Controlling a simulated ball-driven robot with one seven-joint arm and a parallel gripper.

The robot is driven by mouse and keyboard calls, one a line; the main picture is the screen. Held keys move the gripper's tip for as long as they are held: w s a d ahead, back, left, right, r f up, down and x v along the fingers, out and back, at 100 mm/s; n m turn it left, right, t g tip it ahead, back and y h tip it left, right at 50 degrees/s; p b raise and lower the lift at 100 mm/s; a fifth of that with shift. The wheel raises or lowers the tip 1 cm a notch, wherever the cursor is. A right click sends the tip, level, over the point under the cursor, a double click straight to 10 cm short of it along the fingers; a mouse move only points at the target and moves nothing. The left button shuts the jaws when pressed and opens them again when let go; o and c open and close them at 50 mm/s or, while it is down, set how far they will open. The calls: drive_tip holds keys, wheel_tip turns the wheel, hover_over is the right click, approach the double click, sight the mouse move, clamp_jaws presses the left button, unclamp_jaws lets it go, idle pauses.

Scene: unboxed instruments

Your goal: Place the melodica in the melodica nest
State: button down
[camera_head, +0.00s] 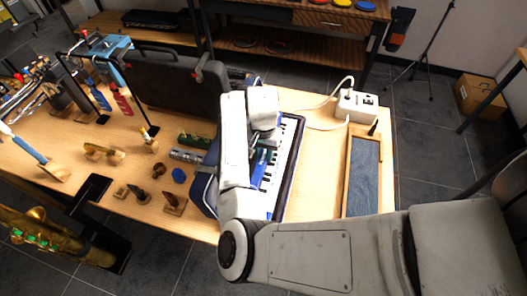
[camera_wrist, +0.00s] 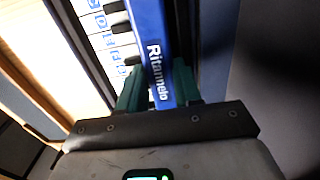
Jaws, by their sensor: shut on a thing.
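The melodica, blue with white and black keys, lies in or just above a dark, dark-rimmed case (camera_head: 297,140) in the head view. Its blue body (camera_wrist: 152,50) carries the lettering "Ritarmelo" in the wrist view. My gripper (camera_wrist: 158,85), with green fingers, is shut on the blue body, one finger on each side. In the head view my gripper (camera_head: 266,140) is partly hidden behind my arm, which also covers part of the melodica. A long wooden-framed tray with a blue-grey lining (camera_head: 364,175) lies empty to the right, and looks like the nest.
A white power box (camera_head: 356,105) with a cable stands behind the tray. A dark upright case (camera_head: 165,88) stands at the back left. Bare table (camera_head: 325,150) separates case and tray.

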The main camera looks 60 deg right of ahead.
sight(264, 156)
drive_tip(key=shift+f, duration=0.1)
drive_tip(key=c, duration=0.8)
unclamp_jaws()
wheel_tip(264, 156, up, 12)
drive_tip(key=shift+r+b, duration=0.15)
drive_tip(key=shift+b, duration=0.5)
